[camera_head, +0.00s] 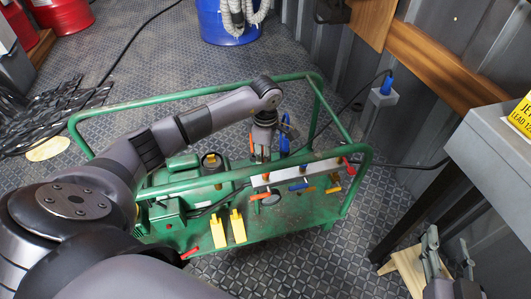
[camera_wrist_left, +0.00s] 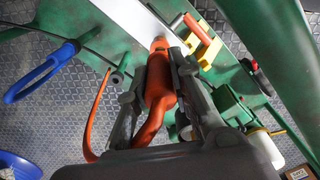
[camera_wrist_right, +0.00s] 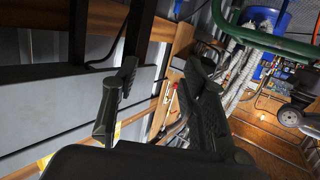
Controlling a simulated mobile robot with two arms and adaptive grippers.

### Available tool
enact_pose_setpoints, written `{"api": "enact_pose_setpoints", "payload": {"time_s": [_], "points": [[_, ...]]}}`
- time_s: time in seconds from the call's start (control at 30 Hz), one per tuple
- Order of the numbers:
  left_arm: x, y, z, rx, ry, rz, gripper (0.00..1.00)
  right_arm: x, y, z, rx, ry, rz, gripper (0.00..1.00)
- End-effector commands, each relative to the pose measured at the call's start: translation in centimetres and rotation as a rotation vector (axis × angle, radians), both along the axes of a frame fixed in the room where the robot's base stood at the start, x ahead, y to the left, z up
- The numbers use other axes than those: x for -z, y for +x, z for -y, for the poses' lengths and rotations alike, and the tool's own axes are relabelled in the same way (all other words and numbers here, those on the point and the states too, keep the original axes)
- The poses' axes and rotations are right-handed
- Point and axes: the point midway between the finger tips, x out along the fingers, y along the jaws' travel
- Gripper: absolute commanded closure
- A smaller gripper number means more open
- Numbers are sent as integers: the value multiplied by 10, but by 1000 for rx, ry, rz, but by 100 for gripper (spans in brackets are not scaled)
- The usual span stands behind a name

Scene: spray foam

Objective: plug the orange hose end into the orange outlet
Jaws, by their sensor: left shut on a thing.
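My left gripper (camera_wrist_left: 163,80) is shut on the orange hose end (camera_wrist_left: 157,88), and the orange hose bends down behind it. The hose end's front points at the white manifold bar (camera_wrist_left: 135,18) and reaches its edge. I cannot tell whether it is seated, and the orange outlet cannot be told apart behind it. In the head view, my left gripper (camera_head: 262,153) is above the left part of the white bar (camera_head: 300,173), on the green machine. My right gripper (camera_head: 447,262) is open and empty at lower right; its spread fingers also show in the right wrist view (camera_wrist_right: 160,85).
Red, yellow and blue valve handles line the bar. A blue hose loop (camera_wrist_left: 42,75) hangs beside it. The green frame rail (camera_head: 200,95) surrounds the machine. A grey table (camera_head: 480,135) stands at right, with a blue drum (camera_head: 228,25) at the back.

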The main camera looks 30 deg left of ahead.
Motion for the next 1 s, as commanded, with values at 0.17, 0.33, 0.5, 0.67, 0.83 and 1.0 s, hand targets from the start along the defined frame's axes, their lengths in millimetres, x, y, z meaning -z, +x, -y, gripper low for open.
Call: {"api": "enact_pose_setpoints", "payload": {"time_s": [0.17,0.33,0.5,0.67,0.83,1.0], "points": [[7,0,0,0,0,0,100,-16,5,-4,-6,24,95,60],[12,0,0,0,0,0,100,-33,8,-7,-13,47,185,60],[17,0,0,0,0,0,100,-51,9,-10,-18,71,275,60],[22,0,0,0,0,0,100,-65,8,-12,-23,92,354,60],[25,0,0,0,0,0,100,-78,6,-13,-26,108,420,60],[26,0,0,0,0,0,100,-85,5,-14,-28,117,454,60]]}}
